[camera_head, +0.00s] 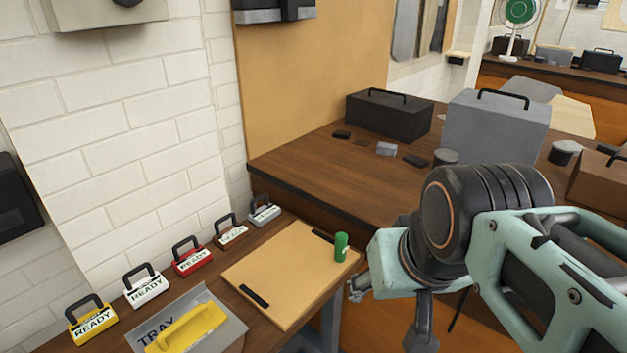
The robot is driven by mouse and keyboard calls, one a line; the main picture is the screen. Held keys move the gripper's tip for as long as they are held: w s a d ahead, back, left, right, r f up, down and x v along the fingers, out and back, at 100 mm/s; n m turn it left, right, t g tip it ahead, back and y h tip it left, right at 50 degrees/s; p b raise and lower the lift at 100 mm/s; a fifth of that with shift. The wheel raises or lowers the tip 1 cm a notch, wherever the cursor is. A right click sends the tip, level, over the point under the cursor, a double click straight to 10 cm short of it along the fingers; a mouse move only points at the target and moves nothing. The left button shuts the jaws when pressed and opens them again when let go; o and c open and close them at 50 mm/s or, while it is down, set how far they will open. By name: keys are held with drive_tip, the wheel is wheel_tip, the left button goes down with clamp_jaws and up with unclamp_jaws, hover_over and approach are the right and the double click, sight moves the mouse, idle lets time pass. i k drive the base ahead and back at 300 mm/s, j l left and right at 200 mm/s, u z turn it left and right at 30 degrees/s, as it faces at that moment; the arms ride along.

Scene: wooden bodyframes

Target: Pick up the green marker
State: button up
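The green marker (341,247) is a short green cylinder. It stands upright near the right edge of a tan board (285,278) on the lower wooden bench. My gripper (386,312) is just to the right of the marker and lower in the picture, beyond the board's right edge. Its two dark fingers show well apart, with the orange cabinet front visible between them, and nothing is held. A gap shows between the marker and the nearer finger.
Several READY-type lockout boxes with handles (192,258) line the wall side. A grey tray (228,327) holding a yellow handled item (186,328) is at the front. Dark strips (254,296) lie on the board. A higher bench (330,165) with toolboxes (388,117) stands behind.

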sight(341, 248)
drive_tip(key=u, duration=0.95)
drive_tip(key=z, duration=0.95)
drive_tip(key=i+l+u, duration=0.35)
drive_tip(key=l+u, duration=0.15)
drive_tip(key=i+l+u, duration=0.25)
drive_tip(key=i+j+u, duration=0.1)
drive_tip(key=i+j, duration=0.05)
drive_tip(key=j, duration=0.05)
